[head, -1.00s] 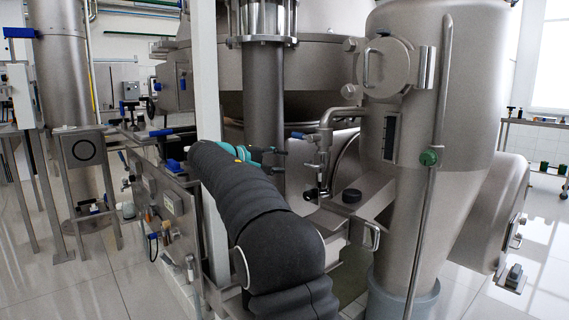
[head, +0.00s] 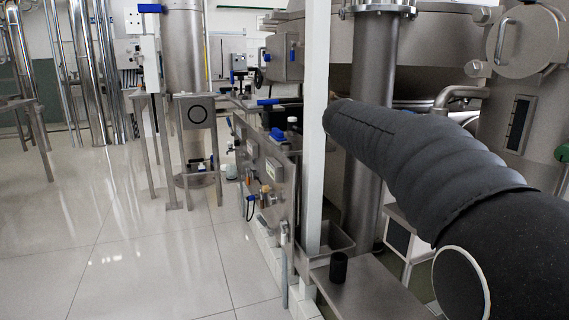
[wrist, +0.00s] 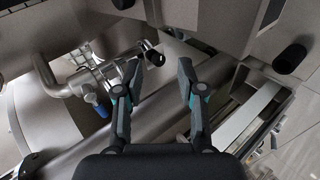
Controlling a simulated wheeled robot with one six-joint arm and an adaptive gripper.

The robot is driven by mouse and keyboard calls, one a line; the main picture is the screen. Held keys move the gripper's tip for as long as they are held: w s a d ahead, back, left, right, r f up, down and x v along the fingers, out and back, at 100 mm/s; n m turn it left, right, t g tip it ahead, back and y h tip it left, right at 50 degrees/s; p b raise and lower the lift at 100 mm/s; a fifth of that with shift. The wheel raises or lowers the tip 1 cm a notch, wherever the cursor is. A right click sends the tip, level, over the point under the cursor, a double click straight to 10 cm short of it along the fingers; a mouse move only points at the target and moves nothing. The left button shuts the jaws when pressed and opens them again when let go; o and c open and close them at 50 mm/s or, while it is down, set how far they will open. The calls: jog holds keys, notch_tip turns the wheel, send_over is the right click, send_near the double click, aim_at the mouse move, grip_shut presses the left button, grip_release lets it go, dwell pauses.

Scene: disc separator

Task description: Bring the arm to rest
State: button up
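My gripper (wrist: 160,85) shows in the wrist view with its two dark, teal-marked fingers spread apart and nothing between them. Beyond its left finger is a metal valve fitting with a black knob (wrist: 154,58) and a blue-capped part (wrist: 91,98). Whether the fingers touch anything is hard to tell. In the head view my dark sleeved arm reaches in from the lower right toward the white post, and my gripper is hidden there.
A white upright post (head: 316,120) stands close to my arm. Steel vessels and a thick vertical pipe (head: 372,130) are behind it. A control panel (head: 262,165) with knobs is left of the post. A black cylinder (head: 339,267) stands on a steel ledge. Tiled floor (head: 130,240) at left is clear.

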jog(key=s+a+f+m+y, duration=0.1)
jog(key=s+a+f+y, duration=0.2)
jog(key=s+f, duration=0.3)
jog(key=s+a+f+m+y, duration=0.1)
jog(key=s+a+f+y, duration=0.2)
jog(key=s, duration=1.2)
jog(key=s+a+f+m+y, duration=0.1)
jog(key=s+a+f+y, duration=0.2)
jog(key=s+f, duration=0.6)
jog(key=s+a, duration=0.2)
jog(key=shift+s+a+f+m+y, duration=0.3)
jog(key=shift+a+f+m+y, duration=0.05)
jog(key=shift+f+m+y, duration=0.05)
